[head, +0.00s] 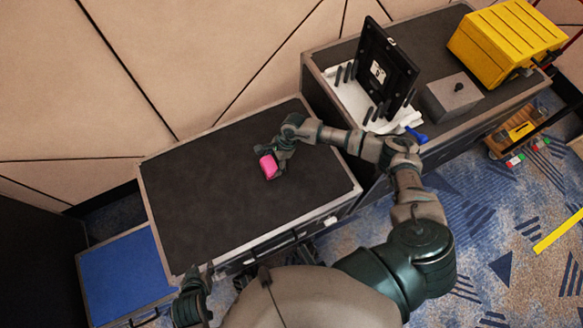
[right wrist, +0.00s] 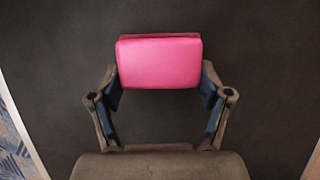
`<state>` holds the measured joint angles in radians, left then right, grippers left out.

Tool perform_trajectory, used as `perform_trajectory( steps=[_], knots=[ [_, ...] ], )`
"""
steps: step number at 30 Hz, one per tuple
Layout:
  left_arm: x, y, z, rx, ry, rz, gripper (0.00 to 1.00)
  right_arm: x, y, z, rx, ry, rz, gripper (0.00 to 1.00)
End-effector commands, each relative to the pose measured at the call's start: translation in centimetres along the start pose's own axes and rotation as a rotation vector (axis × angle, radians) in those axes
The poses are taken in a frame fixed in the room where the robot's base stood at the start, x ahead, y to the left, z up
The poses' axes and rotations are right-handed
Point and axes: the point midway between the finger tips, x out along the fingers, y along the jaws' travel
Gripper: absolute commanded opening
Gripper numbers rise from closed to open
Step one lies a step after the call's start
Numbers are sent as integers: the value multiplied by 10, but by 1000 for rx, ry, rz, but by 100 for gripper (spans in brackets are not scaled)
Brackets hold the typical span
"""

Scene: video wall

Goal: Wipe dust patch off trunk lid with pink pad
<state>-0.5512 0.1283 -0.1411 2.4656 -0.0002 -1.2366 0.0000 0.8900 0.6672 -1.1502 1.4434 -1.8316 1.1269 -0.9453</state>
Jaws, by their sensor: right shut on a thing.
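The trunk lid (head: 205,190) is a flat dark grey panel with a pale metal rim, in the middle of the head view. The pink pad (head: 268,166) is over the right half of the lid; it also shows in the right wrist view (right wrist: 160,62). My right gripper (head: 274,161) is shut on the pad, one finger on each side. I cannot tell whether the pad touches the lid. No dust patch stands out clearly on the lid in either view. My left gripper (head: 192,300) is low at the trunk's front left corner, its fingers unclear.
A second trunk to the right carries a black panel (head: 385,68) on a white base, a grey box (head: 452,97) and a yellow case (head: 507,43). A blue-topped case (head: 125,272) stands low at the left. A wall is behind. The lid's left half is clear.

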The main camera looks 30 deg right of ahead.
Motion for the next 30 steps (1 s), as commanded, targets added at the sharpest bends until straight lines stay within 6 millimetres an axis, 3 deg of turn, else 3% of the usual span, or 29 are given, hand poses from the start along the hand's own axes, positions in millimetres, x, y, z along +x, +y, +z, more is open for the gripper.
perform_trajectory(
  steps=[4, 21, 30],
  knots=[
    [-1, 5, -6, -10, 17, 10, 40, -5, -2, 3, 3, 6, -1, 27],
    [-22, 0, 38, -14, -209, -7, 40, -26, -6, 7, 9, 2, -5, 27],
    [-21, -5, 61, -17, -314, -12, 40, -46, -10, 14, 13, 4, -9, 27]
  ],
)
